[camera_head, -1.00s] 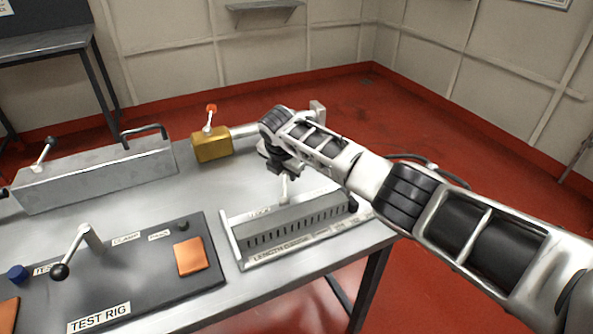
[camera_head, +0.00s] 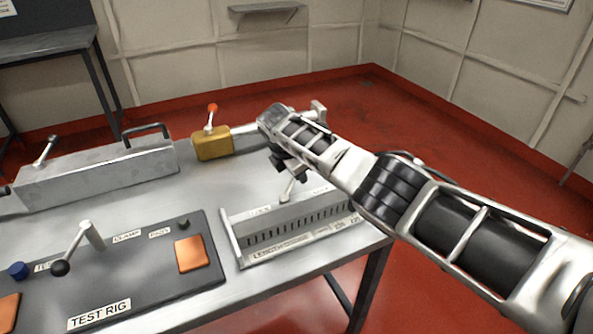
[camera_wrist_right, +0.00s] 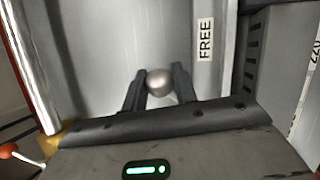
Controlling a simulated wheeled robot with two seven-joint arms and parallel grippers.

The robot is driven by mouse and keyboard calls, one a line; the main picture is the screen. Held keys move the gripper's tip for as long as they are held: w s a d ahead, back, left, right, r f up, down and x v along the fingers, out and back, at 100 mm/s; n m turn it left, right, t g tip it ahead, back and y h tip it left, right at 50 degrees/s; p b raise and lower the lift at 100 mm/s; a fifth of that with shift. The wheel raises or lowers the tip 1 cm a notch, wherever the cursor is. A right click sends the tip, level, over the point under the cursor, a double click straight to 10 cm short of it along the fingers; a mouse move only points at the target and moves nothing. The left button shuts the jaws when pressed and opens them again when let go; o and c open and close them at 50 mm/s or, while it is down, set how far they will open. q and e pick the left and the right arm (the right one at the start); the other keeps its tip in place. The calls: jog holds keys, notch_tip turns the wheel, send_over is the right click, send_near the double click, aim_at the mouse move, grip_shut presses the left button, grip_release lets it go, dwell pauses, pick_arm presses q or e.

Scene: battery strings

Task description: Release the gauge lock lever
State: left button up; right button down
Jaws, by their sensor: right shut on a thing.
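The gauge lock lever (camera_head: 289,190) is a thin light metal stick on top of the grey length gauge (camera_head: 290,232). It leans to the right in the head view, its top hidden by my gripper. In the right wrist view its round silver knob (camera_wrist_right: 159,82) sits between the two dark fingers of my right gripper (camera_wrist_right: 158,74), which is shut on it. A FREE label (camera_wrist_right: 205,40) lies to the right of the knob there. In the head view my right gripper (camera_head: 290,166) is above the gauge. My left gripper is not in view.
The dark test rig board (camera_head: 140,285) with a crank lever (camera_head: 80,242) lies at the front left. A grey box with a handle (camera_head: 100,172) and a brass block with a red-tipped lever (camera_head: 212,145) stand behind.

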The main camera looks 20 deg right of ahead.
jog(key=shift+s+d+f, duration=0.1)
jog(key=shift+d, duration=0.15)
jog(key=c, duration=1.1)
grip_release()
jog(key=shift+d, duration=0.1)
jog(key=shift+c, duration=0.2)
jog(key=shift+a+r, duration=0.2)
jog(key=shift+r, duration=0.1)
jog(key=p+v, duration=0.2)
jog(key=v, duration=1.3)
jog(key=shift+r, duration=0.25)
jog(key=shift+s, duration=0.1)
